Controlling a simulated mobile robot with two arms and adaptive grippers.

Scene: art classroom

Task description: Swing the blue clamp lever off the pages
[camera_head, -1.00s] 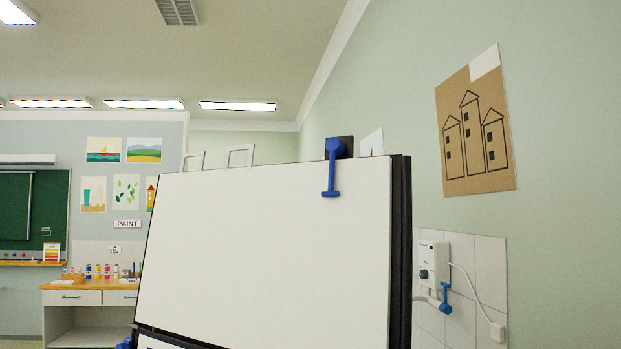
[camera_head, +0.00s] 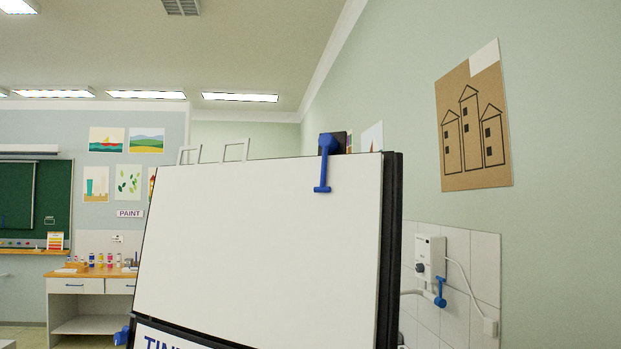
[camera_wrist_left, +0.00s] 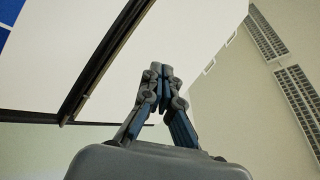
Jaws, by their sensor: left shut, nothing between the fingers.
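The blue clamp lever (camera_head: 323,164) hangs from a dark block at the top right of the white page pad (camera_head: 255,245) on an easel. Its arm points down over the front of the pages and ends in a short crossbar. My left gripper (camera_wrist_left: 158,72) shows only in the left wrist view. Its fingertips are together with nothing between them. The pale pages (camera_wrist_left: 150,45) and the easel's dark edge appear behind it there; the lever is not visible in that view. My right gripper is in neither view.
A wall heater unit (camera_head: 430,256) with a small blue handle (camera_head: 440,291) is on the tiled wall to the right. A brown drawing (camera_head: 473,130) hangs above it. A wooden-topped cabinet (camera_head: 88,285) with paint bottles stands at the far left. Two light wire loops stick up from the easel top.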

